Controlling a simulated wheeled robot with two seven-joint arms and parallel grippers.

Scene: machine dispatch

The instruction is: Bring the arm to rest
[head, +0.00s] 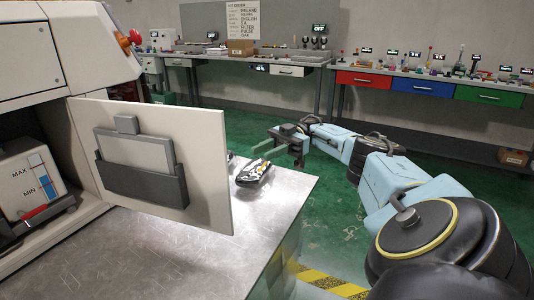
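My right arm comes in from the lower right and reaches forward over the green floor beside the metal table. Its gripper (280,143) hangs in the air just beyond the table's far right corner. The fingers look apart, with nothing seen between them. My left arm and gripper are not in view.
A metal table (190,255) fills the lower left, with a dark item with yellow marks (254,173) near its far edge. A machine with an open door (205,150) stands at left. Benches with coloured drawers (425,87) line the back wall. Green floor lies between.

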